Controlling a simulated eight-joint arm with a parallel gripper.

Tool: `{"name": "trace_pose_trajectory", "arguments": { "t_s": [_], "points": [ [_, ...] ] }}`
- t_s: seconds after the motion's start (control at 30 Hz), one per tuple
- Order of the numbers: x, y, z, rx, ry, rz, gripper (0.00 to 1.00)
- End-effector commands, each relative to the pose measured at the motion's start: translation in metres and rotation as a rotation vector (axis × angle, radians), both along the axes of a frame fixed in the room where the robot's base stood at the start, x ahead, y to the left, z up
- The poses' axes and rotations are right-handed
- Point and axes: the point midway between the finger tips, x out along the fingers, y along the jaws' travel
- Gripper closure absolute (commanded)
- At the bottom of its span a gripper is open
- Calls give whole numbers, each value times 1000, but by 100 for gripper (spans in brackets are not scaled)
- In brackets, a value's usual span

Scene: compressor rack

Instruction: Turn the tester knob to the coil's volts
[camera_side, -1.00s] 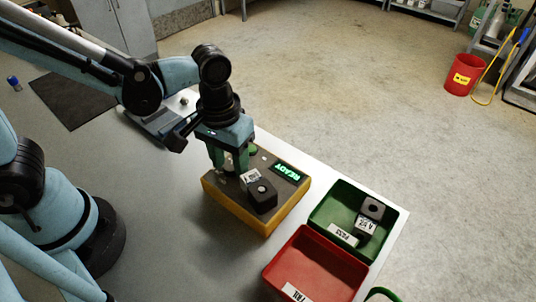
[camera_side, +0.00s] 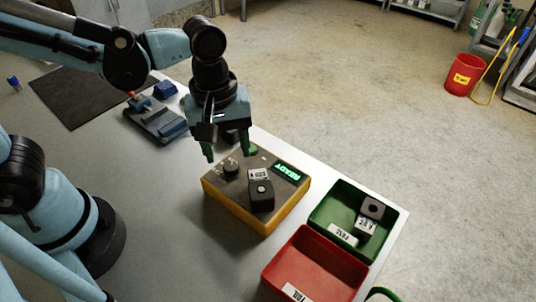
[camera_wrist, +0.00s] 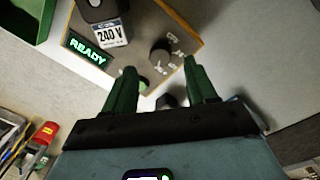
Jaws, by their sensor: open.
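The tester (camera_side: 240,212) is a yellow box with a dark grey top and a lit green READY display (camera_side: 286,173). Its dark round knob (camera_side: 230,165) stands upright near the top's left corner. In the wrist view, white marks surround the knob (camera_wrist: 160,52), too small to read with certainty. A black coil (camera_side: 262,197) sits on the tester; its white label reads 240 V in the wrist view (camera_wrist: 111,34). My gripper (camera_side: 227,152) is open and empty, its green fingers above the knob and apart from it. In the wrist view, the gripper's fingertips (camera_wrist: 160,68) lie either side of the knob.
A green PASS tray (camera_side: 323,216) at right holds a coil labelled 24 V (camera_side: 366,224). A red FAIL tray (camera_side: 318,268) in front of it looks empty. Blue parts (camera_side: 166,90) and a blue-grey fixture (camera_side: 160,122) stand behind left. A green button (camera_wrist: 143,84) is on the tester.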

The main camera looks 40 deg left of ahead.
Motion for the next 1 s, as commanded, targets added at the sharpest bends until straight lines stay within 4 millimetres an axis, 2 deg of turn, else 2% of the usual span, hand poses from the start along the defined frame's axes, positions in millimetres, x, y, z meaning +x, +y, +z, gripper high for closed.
{"name": "trace_pose_trajectory", "arguments": {
  "t_s": [0.57, 0.87, 1.0],
  "points": [
    [-2, 2, 82, 4, 2, -15, 43],
    [5, -7, 80, 62, 49, -388, 43],
    [5, -6, 57, 64, 51, -396, 43]
  ]
}}
